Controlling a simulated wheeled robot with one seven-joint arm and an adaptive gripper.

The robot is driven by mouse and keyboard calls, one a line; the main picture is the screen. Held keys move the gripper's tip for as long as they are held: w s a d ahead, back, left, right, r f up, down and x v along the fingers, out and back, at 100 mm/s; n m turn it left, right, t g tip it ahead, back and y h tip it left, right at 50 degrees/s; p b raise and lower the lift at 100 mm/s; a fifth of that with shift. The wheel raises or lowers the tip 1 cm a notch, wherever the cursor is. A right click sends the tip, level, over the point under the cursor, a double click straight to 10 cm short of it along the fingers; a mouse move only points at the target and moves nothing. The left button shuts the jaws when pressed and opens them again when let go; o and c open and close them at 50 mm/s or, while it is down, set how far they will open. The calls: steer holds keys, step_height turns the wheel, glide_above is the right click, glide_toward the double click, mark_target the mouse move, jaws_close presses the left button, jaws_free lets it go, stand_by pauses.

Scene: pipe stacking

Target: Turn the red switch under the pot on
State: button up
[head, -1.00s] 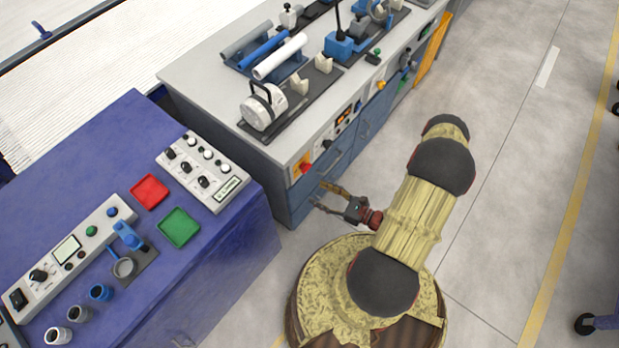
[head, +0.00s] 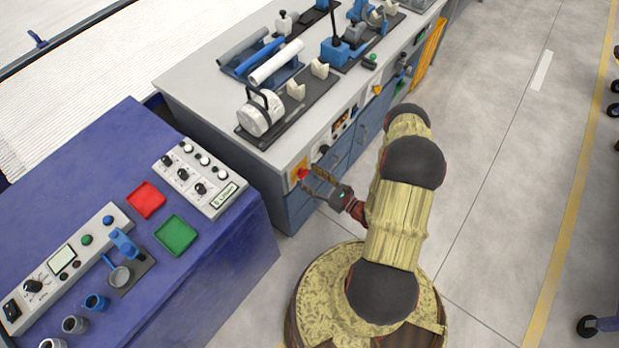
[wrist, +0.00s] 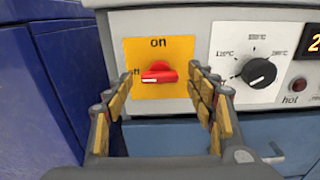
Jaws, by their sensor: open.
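The red switch (wrist: 158,73) is a knob on a yellow plate (wrist: 178,52) on the front panel of the grey bench. The plate reads "on" above the knob, with a partly hidden label at its left. The knob's handle lies roughly horizontal. In the head view the red switch (head: 303,174) sits near the bench's front left corner. The white pot (head: 262,112) stands on the bench top above it. My gripper (wrist: 160,100) is open in the wrist view, its fingers to either side of the knob, no contact visible. In the head view my gripper (head: 308,183) is close in front of the panel.
A black temperature dial (wrist: 259,72) and a red lamp marked "hot" (wrist: 299,86) are right of the switch. A blue cabinet (head: 240,245) stands close at the left. White and blue pipes (head: 275,64) lie on the bench.

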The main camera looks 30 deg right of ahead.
steer(key=shift+w, duration=0.15)
steer(key=shift+c, duration=0.7)
steer(key=c, duration=1)
